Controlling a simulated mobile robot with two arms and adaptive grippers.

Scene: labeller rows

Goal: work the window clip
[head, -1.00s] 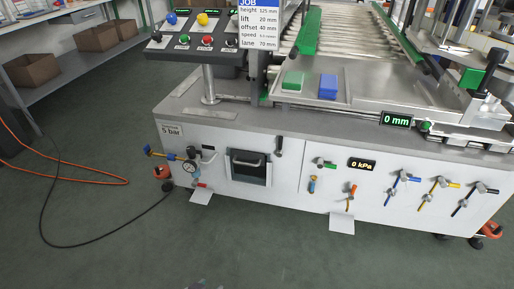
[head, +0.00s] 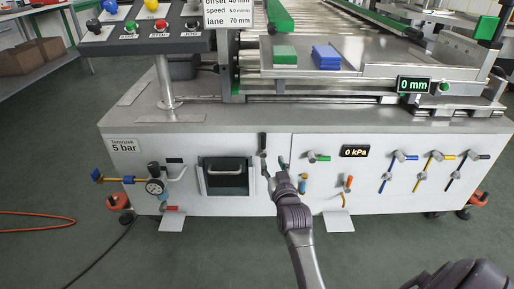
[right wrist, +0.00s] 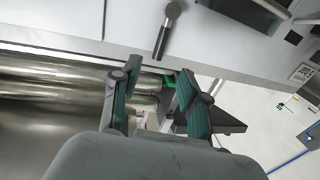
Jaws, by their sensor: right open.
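The window clip (head: 263,143) is a small dark lever standing roughly upright on the white front panel, just right of the dark window (head: 224,177) with its bar handle. In the right wrist view the clip (right wrist: 164,33) shows a round grey head and a dark handle, and the window (right wrist: 248,12) is at the upper right. My right gripper (head: 274,166) is in front of the panel, just below the clip in the head view. In the right wrist view its two fingers (right wrist: 158,84) are spread, with the clip beyond their tips and nothing held. My left gripper is not in view.
A gauge (head: 155,186) with a yellow pipe is left of the window. A green-handled valve (head: 318,157), an orange-handled valve (head: 346,184) and a 0 kPa display (head: 355,151) are to the right. The machine's top edge overhangs the panel.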

